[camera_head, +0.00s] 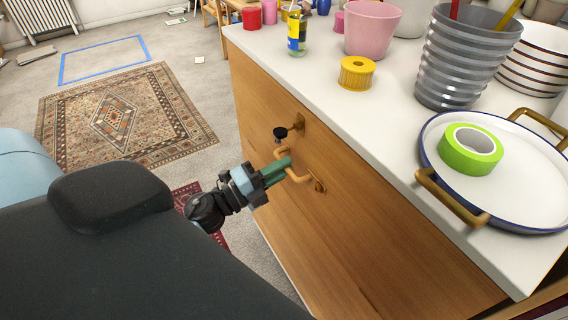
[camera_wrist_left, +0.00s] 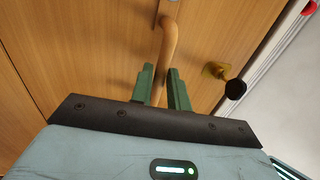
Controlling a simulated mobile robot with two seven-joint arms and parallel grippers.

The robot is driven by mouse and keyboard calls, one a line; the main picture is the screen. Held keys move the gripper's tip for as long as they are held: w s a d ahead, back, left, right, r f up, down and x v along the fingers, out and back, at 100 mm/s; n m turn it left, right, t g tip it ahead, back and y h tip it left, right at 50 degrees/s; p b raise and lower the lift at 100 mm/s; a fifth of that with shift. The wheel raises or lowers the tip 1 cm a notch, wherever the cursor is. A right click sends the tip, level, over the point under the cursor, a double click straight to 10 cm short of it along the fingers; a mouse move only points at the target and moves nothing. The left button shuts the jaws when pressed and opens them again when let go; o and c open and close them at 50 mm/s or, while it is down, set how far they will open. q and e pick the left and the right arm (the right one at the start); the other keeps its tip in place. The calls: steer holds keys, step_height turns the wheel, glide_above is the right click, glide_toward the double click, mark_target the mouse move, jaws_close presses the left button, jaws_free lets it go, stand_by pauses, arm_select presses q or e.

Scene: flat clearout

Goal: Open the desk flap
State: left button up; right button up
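The desk flap (camera_head: 345,230) is a wooden front panel below a white top, and it looks closed. A bent, wood-coloured handle (camera_head: 298,178) sticks out from it. My left gripper (camera_head: 283,166) is at this handle. In the left wrist view its green fingers (camera_wrist_left: 164,82) stand on either side of the handle bar (camera_wrist_left: 169,40), which fills the gap between them, so it looks shut on the handle. A black knob (camera_head: 280,133) on a brass mount sits beside the handle. It also shows in the left wrist view (camera_wrist_left: 235,89). My right gripper is not in view.
On the white top (camera_head: 398,150) stand a yellow jar (camera_head: 356,73), a pink cup (camera_head: 371,28), a ribbed grey pot (camera_head: 455,60) and a tray (camera_head: 520,205) with a green tape roll (camera_head: 470,149). The carpeted floor left of the desk is open, with a patterned rug (camera_head: 125,115).

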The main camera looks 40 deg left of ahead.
arm_select(q)
steer(key=shift+w+d+r, duration=0.1)
steer(key=shift+w+d, duration=0.15)
steer(key=shift+w, duration=0.4)
jaws_close()
